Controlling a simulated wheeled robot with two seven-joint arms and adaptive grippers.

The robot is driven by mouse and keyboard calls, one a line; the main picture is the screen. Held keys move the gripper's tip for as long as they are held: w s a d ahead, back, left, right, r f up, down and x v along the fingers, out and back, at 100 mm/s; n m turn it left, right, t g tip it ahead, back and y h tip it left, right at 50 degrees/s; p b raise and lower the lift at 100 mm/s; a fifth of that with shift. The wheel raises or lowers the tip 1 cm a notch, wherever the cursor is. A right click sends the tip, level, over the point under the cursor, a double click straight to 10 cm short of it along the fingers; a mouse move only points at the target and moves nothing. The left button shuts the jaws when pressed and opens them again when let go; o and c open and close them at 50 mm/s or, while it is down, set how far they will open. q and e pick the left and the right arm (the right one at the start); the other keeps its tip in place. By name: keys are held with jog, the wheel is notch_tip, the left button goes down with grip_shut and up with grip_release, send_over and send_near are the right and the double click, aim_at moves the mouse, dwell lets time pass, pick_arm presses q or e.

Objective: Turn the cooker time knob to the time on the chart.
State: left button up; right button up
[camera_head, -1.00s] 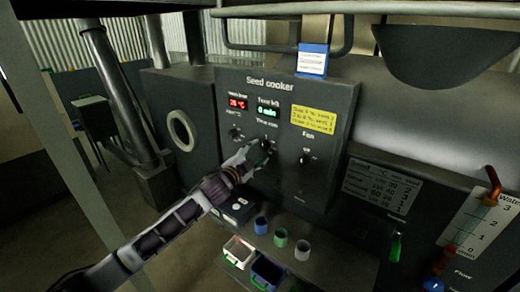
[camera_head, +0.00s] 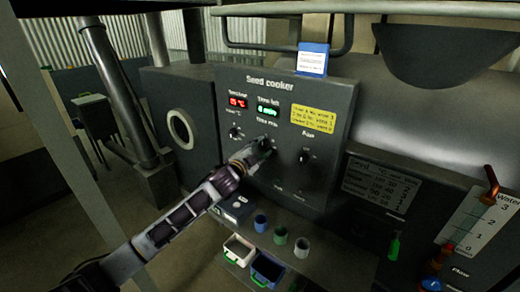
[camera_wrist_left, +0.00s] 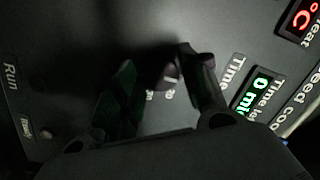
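The seed cooker panel (camera_head: 335,103) has a small dark time knob below a green display (camera_head: 267,111) that reads 0 min. My left gripper (camera_head: 266,146) is at this knob in the head view. In the left wrist view the knob (camera_wrist_left: 168,76) sits between the two fingers of my left gripper (camera_wrist_left: 160,65). The right finger is close to it, and a gap shows on the left, so the fingers look open. The chart (camera_head: 382,187) is a grey plate right of the panel with seed, °C and min columns; its numbers are too blurred to read. My right gripper is out of view.
A heat knob (camera_head: 235,132) is left of the time knob and another knob (camera_head: 304,157) is right of it. A yellow note (camera_head: 313,118) is above. Cups (camera_head: 280,235) and bins (camera_head: 267,270) stand on a shelf below.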

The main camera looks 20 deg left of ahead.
pick_arm(q)
jog(key=c, duration=0.6)
jog(key=shift+o, duration=0.2)
jog(key=shift+m, duration=0.4)
jog(key=m, duration=0.3)
jog(key=shift+m, duration=0.3)
jog(key=m+h, duration=0.1)
jog(key=m, duration=0.3)
jog(key=shift+m+t, duration=0.4)
jog(key=m+h, duration=0.1)
jog(key=m, duration=0.5)
jog(key=shift+a, duration=0.1)
jog(key=m, duration=0.6)
jog(key=shift+h+p, duration=0.3)
jog(key=shift+h, duration=0.1)
